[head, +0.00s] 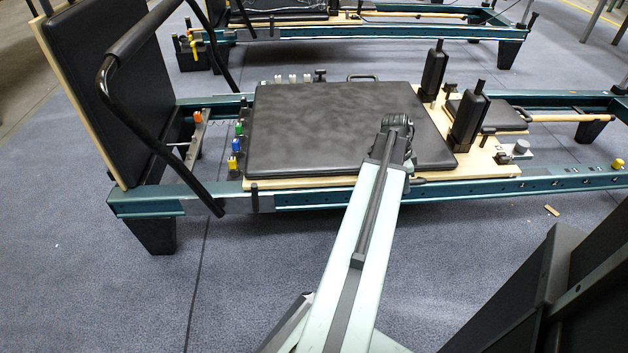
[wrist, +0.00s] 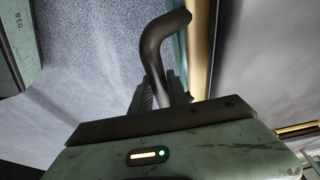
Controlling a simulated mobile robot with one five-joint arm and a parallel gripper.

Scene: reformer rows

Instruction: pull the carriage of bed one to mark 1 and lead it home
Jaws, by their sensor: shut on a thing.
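Bed one (head: 330,197) is the near reformer with teal rails. Its carriage (head: 330,125), a black padded top on a pale wood base, sits between the rails, apart from the foot bar at left. My gripper (wrist: 163,98) is shut on a dark curved handle (wrist: 158,48) in the wrist view, beside the carriage's pale wood edge (wrist: 198,50). In the head view my arm reaches the near side of the carriage and hides the grip. Small marks (head: 572,183) show on the near rail at right; I cannot read their numbers.
A black foot bar (head: 107,80) and upright board (head: 95,85) stand at the left end. Two black shoulder rests (head: 468,125) rise from the carriage. Another reformer (head: 380,32) stands behind. A small tan piece (head: 552,210) lies on the floor. Blue-grey floor is clear at front left.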

